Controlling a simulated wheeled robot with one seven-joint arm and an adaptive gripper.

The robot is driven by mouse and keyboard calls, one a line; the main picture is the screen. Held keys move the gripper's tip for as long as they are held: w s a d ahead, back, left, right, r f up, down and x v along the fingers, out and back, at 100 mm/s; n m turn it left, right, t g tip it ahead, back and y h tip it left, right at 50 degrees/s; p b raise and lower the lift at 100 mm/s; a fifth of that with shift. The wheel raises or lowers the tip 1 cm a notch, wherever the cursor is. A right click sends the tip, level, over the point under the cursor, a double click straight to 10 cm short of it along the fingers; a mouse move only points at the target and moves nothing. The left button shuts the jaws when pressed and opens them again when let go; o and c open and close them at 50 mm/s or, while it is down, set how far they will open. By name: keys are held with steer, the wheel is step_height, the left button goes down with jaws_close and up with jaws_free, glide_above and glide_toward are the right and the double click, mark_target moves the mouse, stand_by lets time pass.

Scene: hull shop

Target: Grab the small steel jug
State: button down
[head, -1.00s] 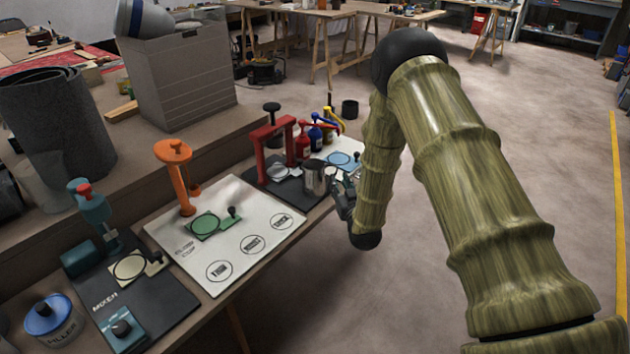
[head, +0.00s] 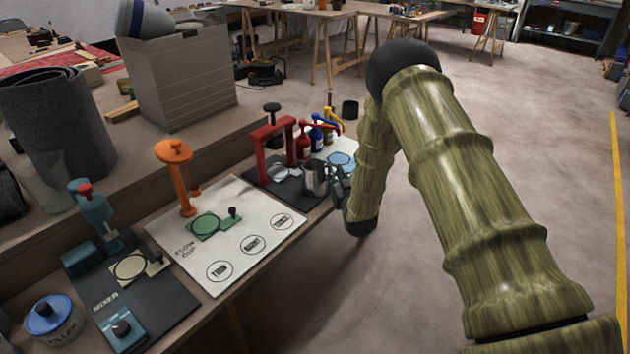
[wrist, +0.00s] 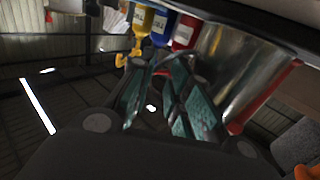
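The small steel jug (head: 313,179) stands upright at the right end of the bench in the head view, beside the red stand. In the wrist view the jug (wrist: 250,65) is a large shiny wall at the upper right, very near the fingers. My gripper (head: 340,188) is just right of the jug, low, by its handle side. In the wrist view my gripper (wrist: 166,72) shows two teal-grey fingers with a gap between them. Whether the handle lies between the fingertips or they touch it is unclear.
Red, blue and yellow pump bottles (head: 318,136) stand just behind the jug. The red stand (head: 270,148) is to its left. A white flow-cup board (head: 225,235), an orange stand (head: 175,175) and a dark mixer mat (head: 150,300) fill the nearer bench. Floor at right is clear.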

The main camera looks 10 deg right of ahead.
steer(key=shift+d, duration=0.1)
stand_by(0.5)
steer(key=shift+r, duration=0.8)
steer(key=s+d+r, duration=0.1)
steer(key=s+r, duration=0.2)
steer(key=s, duration=1.2)
steer(key=shift+s+d, duration=0.15)
steer(key=shift+s, duration=0.15)
steer(key=shift+s, duration=0.2)
stand_by(2.4)
